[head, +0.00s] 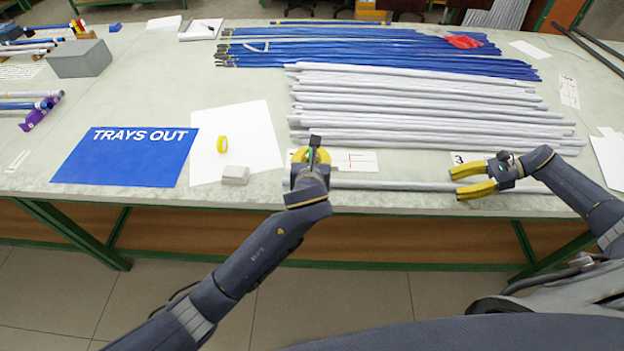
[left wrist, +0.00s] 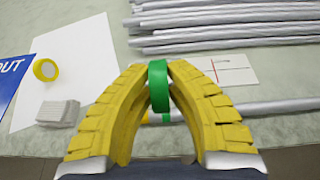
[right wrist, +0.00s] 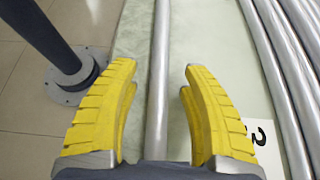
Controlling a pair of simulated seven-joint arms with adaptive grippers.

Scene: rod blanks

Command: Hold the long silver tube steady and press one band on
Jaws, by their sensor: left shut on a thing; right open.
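The long silver tube (head: 395,185) lies along the front edge of the table, running left to right. My left gripper (head: 313,152) is shut on a green band (left wrist: 158,86), held upright between its fingertips near the tube's left end. Beyond the fingers, the left wrist view shows green and yellow on that end, partly hidden. I cannot tell whether the held band touches the tube. My right gripper (head: 458,183) is open, its fingers on either side of the tube. The right wrist view shows the tube (right wrist: 158,75) between them with gaps on both sides.
Silver tubes (head: 430,110) and blue tubes (head: 370,50) lie in rows behind. A yellow tape roll (head: 222,144) sits on white paper (head: 262,135), near a small pale block (head: 235,175) and the blue TRAYS OUT sheet (head: 125,160). A numbered card (right wrist: 262,145) lies beside the tube.

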